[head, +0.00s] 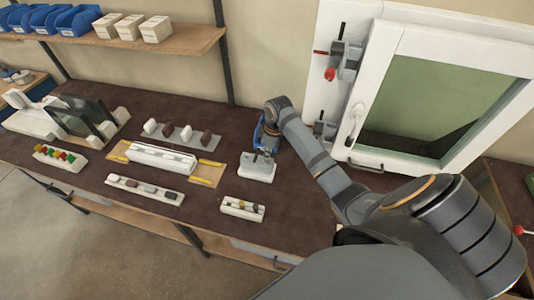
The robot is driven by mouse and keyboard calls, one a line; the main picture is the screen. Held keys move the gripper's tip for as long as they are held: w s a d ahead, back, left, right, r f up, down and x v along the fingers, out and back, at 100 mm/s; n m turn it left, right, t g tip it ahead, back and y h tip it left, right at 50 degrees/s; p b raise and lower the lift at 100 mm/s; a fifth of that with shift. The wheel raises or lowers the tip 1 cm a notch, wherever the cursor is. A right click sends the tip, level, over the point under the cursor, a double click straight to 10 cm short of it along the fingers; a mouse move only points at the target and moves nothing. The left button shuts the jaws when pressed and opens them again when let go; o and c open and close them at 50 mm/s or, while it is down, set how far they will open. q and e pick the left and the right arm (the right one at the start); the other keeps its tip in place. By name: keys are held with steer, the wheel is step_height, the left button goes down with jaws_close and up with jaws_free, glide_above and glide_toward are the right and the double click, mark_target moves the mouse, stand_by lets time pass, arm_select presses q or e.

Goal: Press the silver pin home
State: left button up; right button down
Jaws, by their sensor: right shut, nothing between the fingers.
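My right gripper (264,154) is shut and empty. It points down at a small white block (256,172) at the right part of the dark bench. The fingertips are at or just above the top of this block; I cannot tell whether they touch it. The silver pin is not clearly visible; the gripper may hide it. A white clamp fixture with a long profile (160,158) lies on a tan board with yellow strips, left of the gripper. My left gripper is out of view.
A small white tray (229,209) with small parts stands in front of the block. A rack of dark and pale pieces (172,195) and a rack of coloured pieces (40,153) lie left. A white-framed window (400,50) stands at right.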

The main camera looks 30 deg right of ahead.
step_height(320, 180, up, 5)
steer(key=p, duration=0.6)
steer(key=shift+r, duration=1)
steer(key=shift+f, duration=0.15)
